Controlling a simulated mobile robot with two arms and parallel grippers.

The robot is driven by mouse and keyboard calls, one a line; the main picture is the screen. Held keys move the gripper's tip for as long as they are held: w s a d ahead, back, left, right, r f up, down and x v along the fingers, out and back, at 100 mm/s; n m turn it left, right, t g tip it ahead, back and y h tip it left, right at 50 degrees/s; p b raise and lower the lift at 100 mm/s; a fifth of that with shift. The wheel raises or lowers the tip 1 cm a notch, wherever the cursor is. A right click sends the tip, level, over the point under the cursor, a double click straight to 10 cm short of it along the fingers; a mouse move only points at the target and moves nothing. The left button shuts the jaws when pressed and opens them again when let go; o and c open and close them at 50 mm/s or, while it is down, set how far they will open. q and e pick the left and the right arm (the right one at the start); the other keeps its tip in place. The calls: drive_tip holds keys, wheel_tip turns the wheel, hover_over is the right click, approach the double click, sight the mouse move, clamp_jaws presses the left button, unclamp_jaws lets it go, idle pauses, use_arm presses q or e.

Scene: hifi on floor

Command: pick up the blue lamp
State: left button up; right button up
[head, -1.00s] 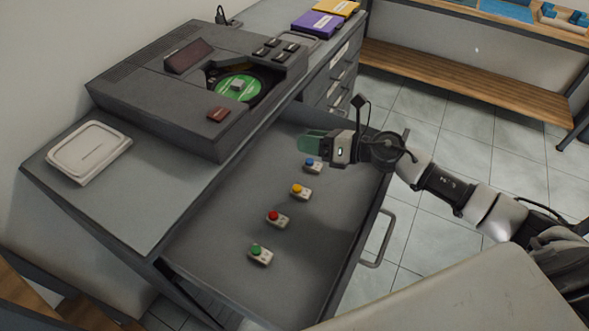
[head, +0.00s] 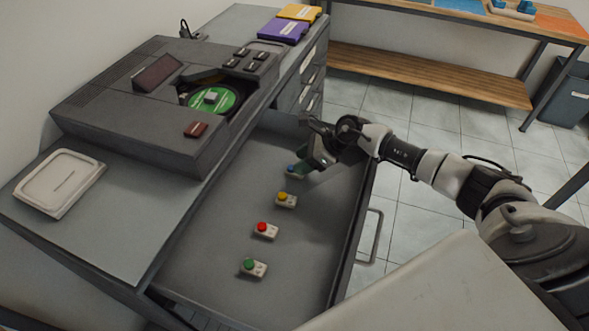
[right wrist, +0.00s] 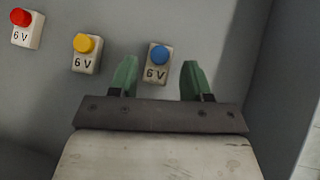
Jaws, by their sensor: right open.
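The blue lamp (right wrist: 158,56) is a small pale block marked "6 V" with a blue dome. In the right wrist view it lies between the two green fingertips of my right gripper (right wrist: 157,82), slightly beyond them, with gaps on both sides. In the head view the blue lamp (head: 292,171) is partly hidden by my right gripper (head: 310,160), which is tilted down over it. My right gripper is open and empty. My left gripper is not in view.
The lamp sits in an open grey drawer (head: 215,235) with yellow (head: 286,200), red (head: 265,230) and green (head: 253,267) lamps in a row. The drawer walls lie close to my gripper. A grey player (head: 160,100) stands on the cabinet.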

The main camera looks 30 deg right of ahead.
drive_tip(key=x, duration=0.3)
drive_tip(key=shift+w+a+f+p, duration=0.15)
drive_tip(key=shift+f+p, duration=0.05)
drive_tip(key=shift+p, duration=0.1)
drive_tip(key=c, duration=0.7)
drive_tip(key=shift+c, duration=0.2)
